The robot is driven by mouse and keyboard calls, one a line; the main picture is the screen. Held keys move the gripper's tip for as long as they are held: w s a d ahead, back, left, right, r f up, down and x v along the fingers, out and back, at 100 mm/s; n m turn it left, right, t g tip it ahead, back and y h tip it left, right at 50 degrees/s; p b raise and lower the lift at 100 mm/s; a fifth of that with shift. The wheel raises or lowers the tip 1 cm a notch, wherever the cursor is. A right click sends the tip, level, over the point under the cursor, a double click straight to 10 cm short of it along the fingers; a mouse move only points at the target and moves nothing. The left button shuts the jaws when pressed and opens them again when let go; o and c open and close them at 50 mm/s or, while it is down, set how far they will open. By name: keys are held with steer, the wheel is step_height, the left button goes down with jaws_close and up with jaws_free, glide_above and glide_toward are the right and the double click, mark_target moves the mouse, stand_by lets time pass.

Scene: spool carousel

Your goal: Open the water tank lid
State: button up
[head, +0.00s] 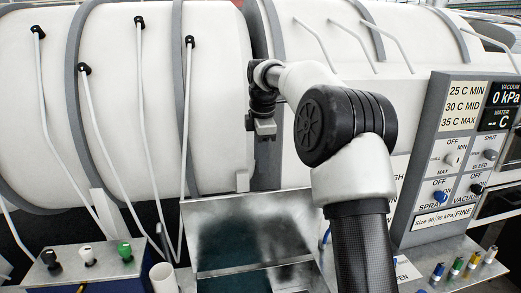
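A shiny metal panel (245,228) stands at the bottom middle of the head view, in front of the big white drum. It looks like the water tank lid. A metal edge runs below it, with a darker grey-green surface (265,282) under that, cut off by the picture's lower edge. I cannot tell whether this is the tank's inside or its front. My gripper (264,130) hangs in front of the drum, above the panel and apart from it. Its fingers are seen edge-on, so their opening is unclear. My arm hides the area right of the panel.
The white drum (220,100) with grey bands and thin white pipes fills the back. A control panel (455,150) with knobs and displays stands at right. A box with black, white and green knobs (85,265) is at lower left. A white tube (163,278) stands left of the panel.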

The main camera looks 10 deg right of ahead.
steer(key=shift+s+r, duration=0.15)
steer(key=shift+r, duration=0.65)
steer(key=shift+s+r, duration=0.15)
steer(key=shift+r, duration=0.65)
steer(key=s+a+r+m+t, duration=0.1)
steer(key=s+r+m, duration=0.25)
steer(key=s, duration=0.65)
steer(key=s+a+r+m+t, duration=0.1)
steer(key=s+r+m, duration=0.3)
steer(key=s, duration=0.6)
steer(key=s+f+m, duration=0.5)
steer(key=s, duration=0.4)
steer(key=s+f+m+t, duration=0.1)
steer(key=s+f+m, duration=0.4)
steer(key=s, duration=0.4)
steer(key=shift+s+d, duration=0.15)
steer(key=shift+m, duration=0.25)
